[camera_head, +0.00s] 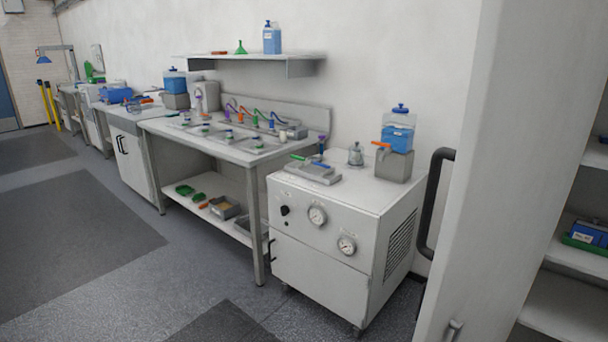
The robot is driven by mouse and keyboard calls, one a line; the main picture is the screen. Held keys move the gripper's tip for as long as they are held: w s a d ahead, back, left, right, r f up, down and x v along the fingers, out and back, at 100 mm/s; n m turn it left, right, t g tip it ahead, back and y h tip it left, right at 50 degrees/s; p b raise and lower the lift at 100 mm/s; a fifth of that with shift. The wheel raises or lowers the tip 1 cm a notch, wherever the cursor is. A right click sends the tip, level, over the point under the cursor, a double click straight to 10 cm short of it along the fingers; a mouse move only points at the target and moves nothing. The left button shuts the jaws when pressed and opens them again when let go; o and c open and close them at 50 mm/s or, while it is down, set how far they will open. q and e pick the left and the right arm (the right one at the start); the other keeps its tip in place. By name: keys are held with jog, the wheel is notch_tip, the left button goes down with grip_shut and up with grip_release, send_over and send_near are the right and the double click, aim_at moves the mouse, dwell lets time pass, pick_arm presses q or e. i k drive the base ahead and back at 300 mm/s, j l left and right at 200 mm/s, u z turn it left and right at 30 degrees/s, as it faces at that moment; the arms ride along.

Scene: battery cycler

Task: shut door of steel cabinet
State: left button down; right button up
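The door (510,160) of the steel cabinet is a tall pale grey panel at the right of the head view. It stands open, with part of the cabinet interior visible to its right. A black bar handle (433,205) juts out at the door's left side. A small metal fitting (453,330) shows low on the panel, cut by the bottom edge. Inside the cabinet, shelves (565,305) show, and one holds a blue item in a green tray (584,243). The cabinet's right part is out of frame. Neither of my grippers is in view.
A white machine (320,253) with gauges stands left of the door, bearing a blue-filled bottle (397,135). A workbench (255,160) and other benches run along the wall beyond it. A wall shelf (250,59) hangs above. The grey floor (130,285) at left is clear.

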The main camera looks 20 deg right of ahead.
aim_at(538, 76)
jog(key=i+j+z, duration=0.15)
jog(key=z, duration=0.3)
jog(key=i+j+z, duration=0.2)
jog(key=z, duration=0.25)
jog(key=i+j+z, duration=0.15)
jog(key=z, duration=0.35)
jog(key=j+z, duration=0.7)
jog(key=z, duration=0.2)
jog(key=i+j+z, duration=0.1)
jog(key=j+z, duration=0.2)
jog(key=j, duration=0.2)
jog(key=j+z, duration=0.35)
jog(key=j, duration=0.15)
jog(key=k+j+z, duration=0.1)
jog(key=j, duration=0.35)
jog(key=k+j+z, duration=0.1)
jog(key=j, duration=0.35)
